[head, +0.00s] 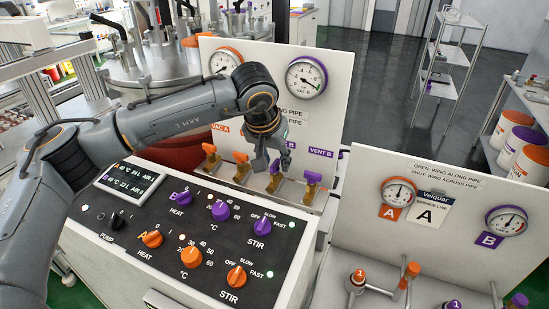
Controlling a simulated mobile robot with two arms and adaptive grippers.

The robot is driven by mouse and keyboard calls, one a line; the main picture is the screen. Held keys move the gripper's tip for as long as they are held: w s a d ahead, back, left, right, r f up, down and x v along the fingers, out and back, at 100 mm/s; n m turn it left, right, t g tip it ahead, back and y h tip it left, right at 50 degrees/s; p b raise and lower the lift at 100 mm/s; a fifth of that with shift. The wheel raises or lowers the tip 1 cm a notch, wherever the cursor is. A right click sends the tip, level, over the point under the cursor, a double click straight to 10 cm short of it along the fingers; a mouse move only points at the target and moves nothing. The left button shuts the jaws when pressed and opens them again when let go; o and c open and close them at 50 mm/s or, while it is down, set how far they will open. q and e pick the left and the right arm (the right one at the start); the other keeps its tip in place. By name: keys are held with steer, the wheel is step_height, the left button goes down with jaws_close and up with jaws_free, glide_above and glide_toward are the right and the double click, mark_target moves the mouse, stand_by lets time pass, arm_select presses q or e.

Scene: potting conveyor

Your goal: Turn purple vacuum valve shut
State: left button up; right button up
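The purple vacuum valve (273,184) is the third of a row of brass valves at the foot of the upright white panel. Its purple wing is mostly hidden by my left gripper, so its angle to the pipe cannot be told. My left gripper (271,167) points down right over this valve, with its fingertips at the wing. Whether the fingers are closed on it cannot be made out. My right gripper is not in view.
The purple VENT B valve (311,187) stands close on the right. Two orange-winged valves, one of them here (240,167), stand on the left. Gauges (306,77) hang above. A black control panel (185,225) with knobs lies in front, and a second white panel (365,170) stands at right.

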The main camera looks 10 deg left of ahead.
arm_select(q)
jaws_close()
steer(key=n+y+b, duration=0.1)
steer(key=n+b, duration=0.1)
steer(key=b, duration=0.1)
steer(key=shift+f+n, duration=0.15)
steer(key=shift+n, duration=0.25)
steer(key=n+y+b, duration=0.1)
steer(key=n+b, duration=0.1)
steer(key=n, duration=0.1)
steer(key=shift+d+n, duration=0.1)
steer(key=shift+n, duration=0.2)
steer(key=shift+r+n+g+y+b, duration=0.2)
steer(key=shift+n+g+y+b, duration=0.25)
steer(key=shift+n, duration=0.45)
steer(key=n+y, duration=0.1)
steer(key=n, duration=0.1)
steer(key=shift+n, duration=0.4)
steer(key=n+g, duration=0.1)
steer(key=n, duration=0.1)
steer(key=n+g+y+p, duration=0.1)
steer(key=n, duration=0.2)
steer(key=shift+w, duration=0.1)
steer(key=shift+n, duration=0.3)
